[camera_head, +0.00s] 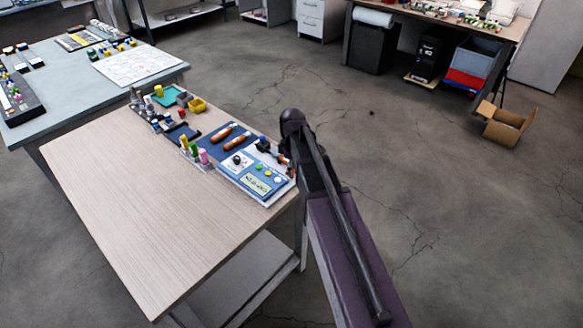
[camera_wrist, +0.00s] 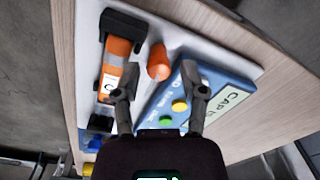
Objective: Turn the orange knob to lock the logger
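In the wrist view the orange knob (camera_wrist: 158,62) stands on a white base plate (camera_wrist: 180,22), right of the logger. The logger (camera_wrist: 112,75) is an orange bar with a white label, lying in a black cradle (camera_wrist: 124,24). My gripper (camera_wrist: 158,103) is open and empty. Its fingertips are apart, short of the knob, the left one close to the logger and the right one over the blue panel (camera_wrist: 180,90). In the head view my gripper (camera_head: 287,150) is at the table's right corner; I cannot make out the knob there.
The blue panel has a display and coloured buttons. On the wooden table (camera_head: 150,200), a blue mat (camera_head: 218,145) holds two orange-and-dark pieces, with coloured pegs (camera_head: 195,150) beside it. The table's front is clear.

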